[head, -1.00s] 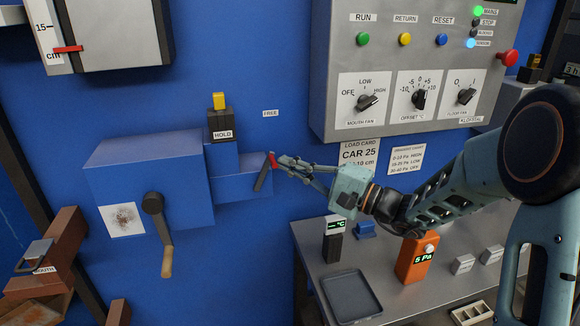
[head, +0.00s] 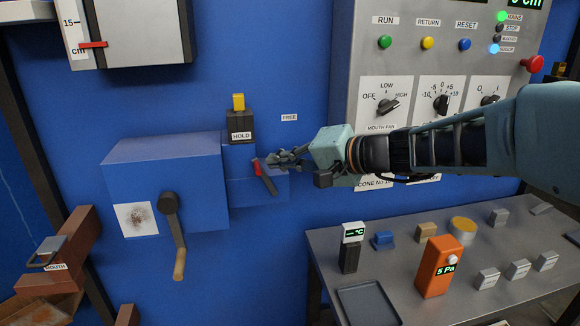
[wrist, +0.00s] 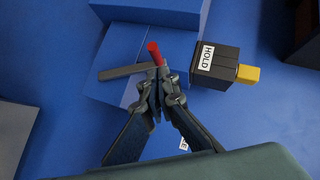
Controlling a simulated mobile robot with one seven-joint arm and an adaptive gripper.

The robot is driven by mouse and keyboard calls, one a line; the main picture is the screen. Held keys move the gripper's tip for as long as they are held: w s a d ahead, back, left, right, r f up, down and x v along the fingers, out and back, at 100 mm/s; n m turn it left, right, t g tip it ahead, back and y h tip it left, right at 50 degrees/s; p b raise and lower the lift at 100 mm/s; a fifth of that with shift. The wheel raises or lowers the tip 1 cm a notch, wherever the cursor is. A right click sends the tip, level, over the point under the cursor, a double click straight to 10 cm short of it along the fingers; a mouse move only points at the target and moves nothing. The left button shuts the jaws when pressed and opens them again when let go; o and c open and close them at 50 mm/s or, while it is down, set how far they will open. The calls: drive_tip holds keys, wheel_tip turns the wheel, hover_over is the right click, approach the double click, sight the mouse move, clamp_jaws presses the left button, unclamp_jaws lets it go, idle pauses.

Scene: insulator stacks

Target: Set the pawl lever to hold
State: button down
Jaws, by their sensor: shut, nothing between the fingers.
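The pawl lever (head: 269,184) is a dark grey bar with a red grip on the right end of the blue housing. In the head view it leans up and left, its red end towards the black HOLD block (head: 241,125), which has a yellow top. The FREE label (head: 289,117) is on the wall, up and right. My gripper (head: 272,163) is shut and empty, close on the right of the red end. In the wrist view my fingertips (wrist: 160,80) are just below the red grip (wrist: 154,53); I cannot tell whether they touch. The HOLD block (wrist: 222,68) shows to their right.
A hand crank (head: 172,235) hangs from the front of the blue housing (head: 165,185). The control panel (head: 440,60) is behind and above my arm. A grey bench (head: 410,225) with instruments and a tray stands below. The wall above the lever is mostly bare.

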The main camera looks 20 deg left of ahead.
drive_tip(key=shift+s+a+n+t+h, duration=0.3)
drive_tip(key=shift+s+a+n+h, duration=0.2)
drive_tip(key=shift+a+h, duration=0.25)
drive_tip(key=shift+a+f, duration=0.1)
